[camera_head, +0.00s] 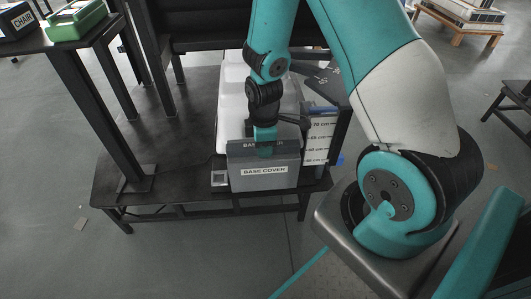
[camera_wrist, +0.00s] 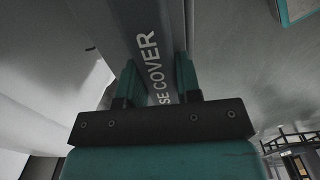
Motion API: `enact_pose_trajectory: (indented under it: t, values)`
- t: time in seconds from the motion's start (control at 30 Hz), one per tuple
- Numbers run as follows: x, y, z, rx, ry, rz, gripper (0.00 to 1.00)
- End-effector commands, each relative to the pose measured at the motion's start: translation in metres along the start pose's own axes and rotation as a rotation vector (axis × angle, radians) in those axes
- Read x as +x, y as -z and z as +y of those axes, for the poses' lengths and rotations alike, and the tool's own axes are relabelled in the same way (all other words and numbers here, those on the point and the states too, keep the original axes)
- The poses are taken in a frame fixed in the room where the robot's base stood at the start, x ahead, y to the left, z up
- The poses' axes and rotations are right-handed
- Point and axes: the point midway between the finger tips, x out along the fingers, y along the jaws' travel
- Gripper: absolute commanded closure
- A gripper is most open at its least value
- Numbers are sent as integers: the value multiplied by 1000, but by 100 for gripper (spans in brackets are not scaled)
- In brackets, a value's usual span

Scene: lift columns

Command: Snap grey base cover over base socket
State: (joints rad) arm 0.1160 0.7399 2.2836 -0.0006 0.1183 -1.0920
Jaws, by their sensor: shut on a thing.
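The grey base cover (camera_head: 238,146) is a dark grey piece with white lettering, partly hidden by my gripper (camera_head: 265,140). It stands at the top of a grey box (camera_head: 263,179) labelled BASE COVER; I cannot tell whether it is still inside or just above. In the wrist view, my gripper (camera_wrist: 157,72) has its teal fingers on both sides of the cover's grey strip (camera_wrist: 140,25), which reads "SE COVER". My gripper is shut on it. I cannot make out the base socket in either view.
The box stands at the front of a low dark bench (camera_head: 150,182). White padded columns (camera_head: 231,90) rise behind it, and a height-marked board (camera_head: 320,133) stands to its right. A small pale holder (camera_head: 219,179) is left of the box. A dark table with a green box (camera_head: 77,20) is upper left.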

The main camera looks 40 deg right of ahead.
Motion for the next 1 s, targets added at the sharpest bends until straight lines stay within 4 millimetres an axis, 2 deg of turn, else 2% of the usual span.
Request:
enact_pose_trajectory:
  t: [0.67, 0.8, 1.0]
  values:
    - [4, 0, 71, 0, -1, 0, 100]
    - [16, 0, 70, -1, 2, -1, 100]
    - [22, 0, 71, -1, 0, 0, 100]
